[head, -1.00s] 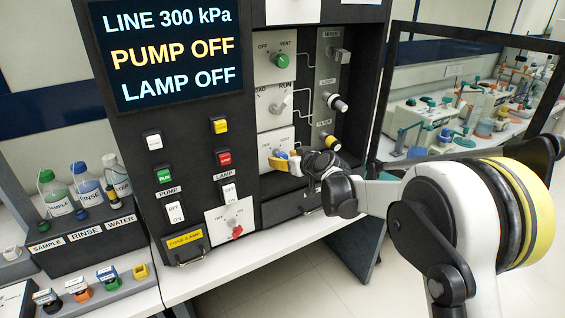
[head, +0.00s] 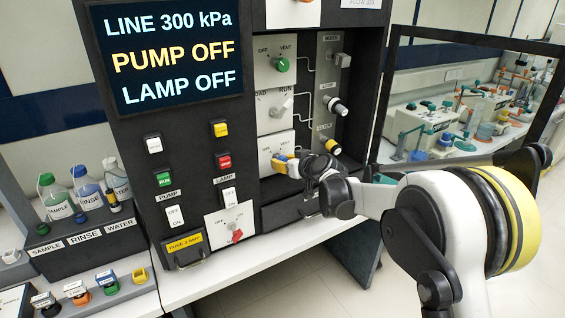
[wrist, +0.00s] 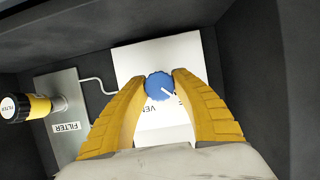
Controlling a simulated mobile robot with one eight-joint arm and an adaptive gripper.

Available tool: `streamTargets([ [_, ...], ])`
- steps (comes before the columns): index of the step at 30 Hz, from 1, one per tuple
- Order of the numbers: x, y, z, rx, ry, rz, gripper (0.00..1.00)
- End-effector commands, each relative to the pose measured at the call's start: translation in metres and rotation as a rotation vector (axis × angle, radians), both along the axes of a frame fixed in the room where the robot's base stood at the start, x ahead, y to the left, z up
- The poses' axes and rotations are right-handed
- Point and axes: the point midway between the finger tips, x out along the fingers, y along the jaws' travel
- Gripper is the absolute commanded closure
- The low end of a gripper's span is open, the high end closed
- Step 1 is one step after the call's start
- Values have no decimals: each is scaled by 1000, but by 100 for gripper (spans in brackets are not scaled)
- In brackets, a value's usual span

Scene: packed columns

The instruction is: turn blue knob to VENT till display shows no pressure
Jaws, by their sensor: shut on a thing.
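The blue knob (wrist: 160,86) sits on a white plate (wrist: 150,56) in the wrist view. My gripper (wrist: 161,80) has its two yellow fingers on either side of the knob and is shut on it. A white pointer mark on the knob points to the lower right. The VENT lettering below the knob is partly covered by the fingers. In the head view my gripper (head: 284,163) is at the lowest white plate of the recess and mostly hides the knob. The display (head: 170,55) reads LINE 300 kPa, PUMP OFF, LAMP OFF.
Above in the same column are a dial with a pointer (head: 282,106) and a green knob (head: 282,65). A yellow-and-black FILTER fitting (wrist: 28,107) stands out left of my fingers in the wrist view. Dark recess walls lie close around.

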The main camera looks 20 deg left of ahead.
Motion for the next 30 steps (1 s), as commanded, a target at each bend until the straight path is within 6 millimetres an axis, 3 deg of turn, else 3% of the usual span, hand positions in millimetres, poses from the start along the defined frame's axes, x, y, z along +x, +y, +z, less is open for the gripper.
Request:
streamTargets([
  [11, 1, 0, 1, 123, 143, -1, 99],
  [30, 1, 0, 0, 515, 600, 0, 99],
])
